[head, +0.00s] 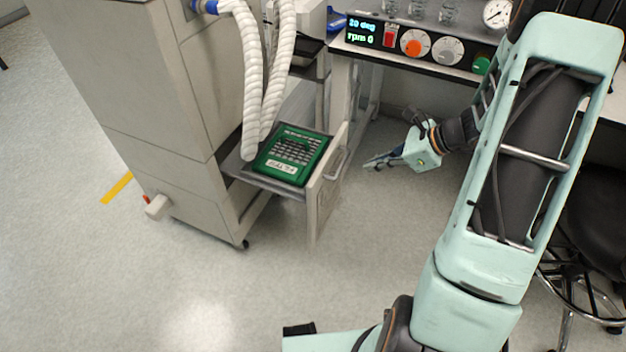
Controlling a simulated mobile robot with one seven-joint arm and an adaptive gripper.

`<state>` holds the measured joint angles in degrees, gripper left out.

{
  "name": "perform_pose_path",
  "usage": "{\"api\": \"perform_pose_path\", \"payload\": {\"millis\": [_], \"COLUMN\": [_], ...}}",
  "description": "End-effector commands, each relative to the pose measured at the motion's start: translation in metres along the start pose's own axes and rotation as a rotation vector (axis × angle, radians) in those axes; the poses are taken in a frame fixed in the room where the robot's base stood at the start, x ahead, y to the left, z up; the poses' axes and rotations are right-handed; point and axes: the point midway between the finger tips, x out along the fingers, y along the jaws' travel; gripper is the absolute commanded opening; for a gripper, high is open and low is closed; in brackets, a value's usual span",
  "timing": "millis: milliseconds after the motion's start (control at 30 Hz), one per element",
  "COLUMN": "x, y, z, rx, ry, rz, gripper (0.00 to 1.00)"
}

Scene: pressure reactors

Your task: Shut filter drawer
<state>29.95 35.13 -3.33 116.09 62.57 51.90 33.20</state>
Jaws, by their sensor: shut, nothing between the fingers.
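The filter drawer (314,197) is pulled out of the lower part of the grey cabinet (155,110). Its light front panel with a bar handle (336,163) faces right. A green filter tray (291,156) with a dark grid and a white label lies in the drawer. My gripper (382,160) is to the right of the drawer front, with its fingers pointing left toward the handle. The fingers are shut and empty, and a gap of floor shows between them and the handle in the picture. How far apart they are in depth I cannot tell.
White corrugated hoses (256,90) hang over the drawer's left side. A bench with a control panel (415,45) and knobs stands behind. A black stool (590,225) is at the right. The floor in front of the drawer is clear.

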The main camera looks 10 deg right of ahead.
Motion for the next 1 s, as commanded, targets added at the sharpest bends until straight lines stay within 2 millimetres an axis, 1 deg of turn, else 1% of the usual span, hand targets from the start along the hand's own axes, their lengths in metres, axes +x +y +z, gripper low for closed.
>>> {"api": "perform_pose_path", "payload": {"millis": [33,100,233,333,467,700,767,800,833,1000], "x": [0.003,0.005,0.011,0.023,0.048,0.1,0.112,0.114,0.117,0.129], "y": [0.006,0.01,0.013,0.014,0.015,0.015,0.015,0.014,0.013,0.012], "z": [-0.009,-0.012,-0.013,-0.013,-0.012,-0.01,-0.009,-0.001,0.003,0.016], "rx": [0.033,0.056,0.069,0.068,0.067,0.067,0.067,0.063,0.062,0.065], "ry": [-0.019,-0.038,-0.049,-0.048,-0.048,-0.046,-0.047,-0.047,-0.047,-0.045], "rz": [0.004,0.008,0.011,0.013,0.015,0.014,0.014,0.012,0.012,0.011], "gripper": [0.0,0.0,0.0,0.0,0.0,0.0,0.0,0.0,0.0,0.0]}}
